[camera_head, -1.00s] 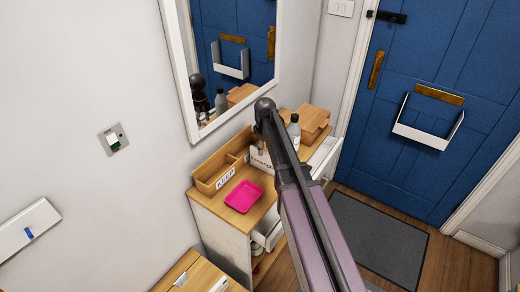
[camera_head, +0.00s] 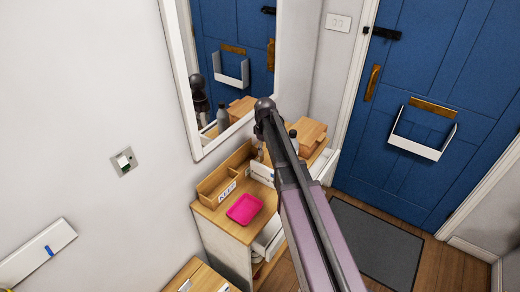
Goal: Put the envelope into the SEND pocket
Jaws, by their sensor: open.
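My arm crosses the middle of the view from the bottom right, and its dark joint (camera_head: 265,104) hangs over the wooden cabinet (camera_head: 230,225). My gripper's fingers cannot be made out; the arm hides that area. A wooden organiser (camera_head: 215,187) on the cabinet has a compartment with a KEEP label (camera_head: 227,190). A white piece (camera_head: 262,172) with faint marks stands beside it, partly behind the arm; I cannot tell whether it is the envelope or a pocket front. I cannot read any SEND label.
A pink tray (camera_head: 244,209) lies at the cabinet's front. A wooden box (camera_head: 309,132) and a partly hidden bottle stand behind. White drawers (camera_head: 268,240) stick out. A mirror (camera_head: 190,120) hangs above. The blue door (camera_head: 425,90) has a white holder (camera_head: 417,148). A grey mat (camera_head: 375,240) lies on the floor.

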